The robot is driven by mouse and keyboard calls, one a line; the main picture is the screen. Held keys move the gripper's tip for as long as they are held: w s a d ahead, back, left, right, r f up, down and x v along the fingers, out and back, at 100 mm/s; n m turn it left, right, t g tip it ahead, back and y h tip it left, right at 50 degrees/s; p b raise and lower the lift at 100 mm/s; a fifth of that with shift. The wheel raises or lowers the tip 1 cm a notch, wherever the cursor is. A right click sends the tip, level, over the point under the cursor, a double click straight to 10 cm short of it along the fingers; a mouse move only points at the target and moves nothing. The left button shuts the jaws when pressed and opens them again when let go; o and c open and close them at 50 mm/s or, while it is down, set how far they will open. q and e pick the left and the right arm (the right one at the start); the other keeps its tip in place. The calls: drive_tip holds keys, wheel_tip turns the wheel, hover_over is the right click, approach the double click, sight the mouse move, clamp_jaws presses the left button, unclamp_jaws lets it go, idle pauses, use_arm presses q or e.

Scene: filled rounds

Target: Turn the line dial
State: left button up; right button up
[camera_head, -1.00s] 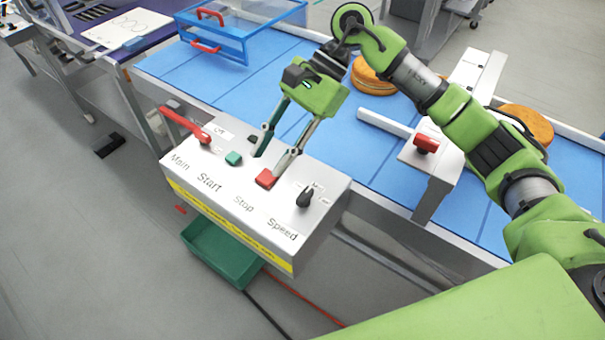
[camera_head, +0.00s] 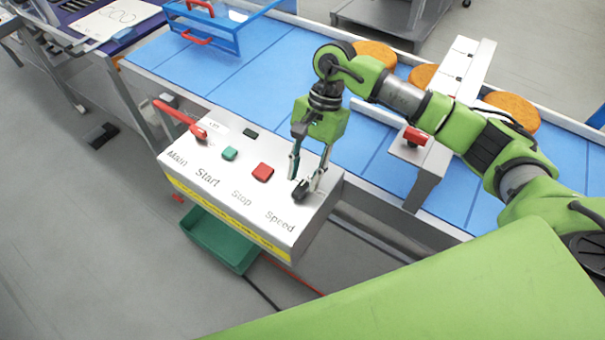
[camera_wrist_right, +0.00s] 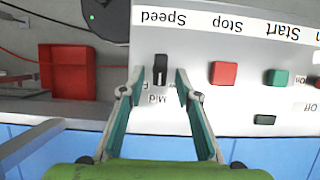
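The dial is a black knob (camera_head: 300,192) at the Speed end of the white control box (camera_head: 235,205). In the right wrist view the knob (camera_wrist_right: 160,68) points along the picture's vertical, with a "Mid" label beside it. My right gripper (camera_head: 303,181) is over this end of the box, pointing down. Its two fingers (camera_wrist_right: 159,77) are apart, one on each side of the knob, with a gap on both sides in the right wrist view. Whether the fingertips touch the panel is unclear. My left gripper is not in view.
A red stop button (camera_head: 262,172), a green start button (camera_head: 229,153) and a red main lever (camera_head: 182,120) share the panel. Behind is a blue conveyor (camera_head: 215,65) with orange-brown rounds (camera_head: 512,108). A green bin (camera_head: 220,240) is below; a red bin (camera_wrist_right: 70,70) shows in the wrist view.

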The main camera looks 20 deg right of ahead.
drive_tip(key=shift+x, duration=1.1)
clamp_jaws()
